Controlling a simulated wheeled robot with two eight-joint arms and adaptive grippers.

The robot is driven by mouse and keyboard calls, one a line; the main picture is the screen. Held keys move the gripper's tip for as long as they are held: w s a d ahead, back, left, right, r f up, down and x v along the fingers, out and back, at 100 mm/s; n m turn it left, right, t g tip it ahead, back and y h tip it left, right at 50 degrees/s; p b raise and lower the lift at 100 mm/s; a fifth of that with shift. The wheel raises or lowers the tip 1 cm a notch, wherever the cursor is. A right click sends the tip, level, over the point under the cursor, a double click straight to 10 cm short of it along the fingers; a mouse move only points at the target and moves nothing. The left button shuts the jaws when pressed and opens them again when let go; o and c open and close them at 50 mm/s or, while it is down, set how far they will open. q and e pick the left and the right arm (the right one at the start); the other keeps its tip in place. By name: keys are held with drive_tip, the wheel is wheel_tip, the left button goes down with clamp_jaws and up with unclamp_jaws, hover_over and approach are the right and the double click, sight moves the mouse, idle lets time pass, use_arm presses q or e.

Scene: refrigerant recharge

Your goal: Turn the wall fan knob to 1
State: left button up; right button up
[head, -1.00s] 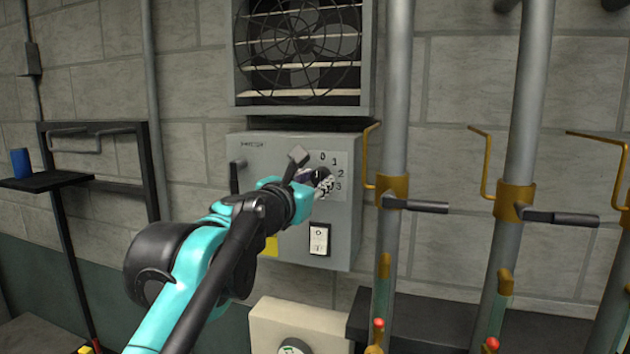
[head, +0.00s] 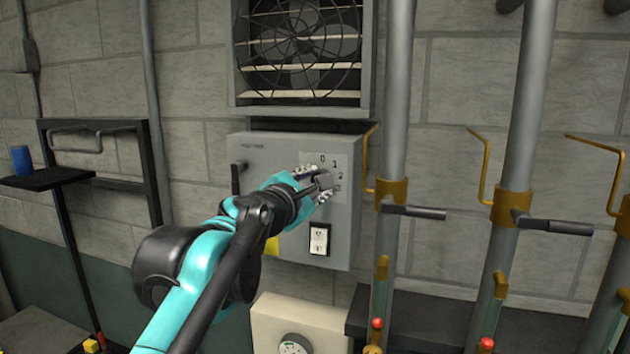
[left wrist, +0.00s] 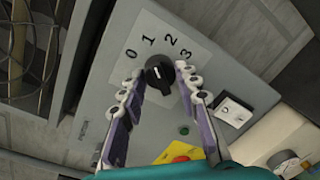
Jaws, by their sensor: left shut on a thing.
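The fan knob (left wrist: 158,72) is black and round with a raised bar. It sits on a white dial plate (left wrist: 146,36) marked 0, 1, 2, 3, on the grey control box (head: 290,236) under the fan. My left gripper (left wrist: 160,76) has its fingertips on either side of the knob and is shut on it. In the head view my left gripper (head: 322,186) reaches the dial and hides the knob and part of the numbers. I cannot tell surely which number the knob points to. My right gripper is not in view.
The wall fan (head: 302,50) is above the box. A switch (head: 319,240) and a yellow plate (left wrist: 178,152) with a red button are near the knob. Pipes with brass-coloured handles (head: 392,190) stand close on the right. A blue cup (head: 21,160) sits on a shelf at left.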

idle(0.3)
use_arm(q)
drive_tip(key=o, duration=1.2)
drive_tip(key=shift+c, duration=0.2)
drive_tip(key=shift+s, duration=0.1)
drive_tip(key=v, duration=1.2)
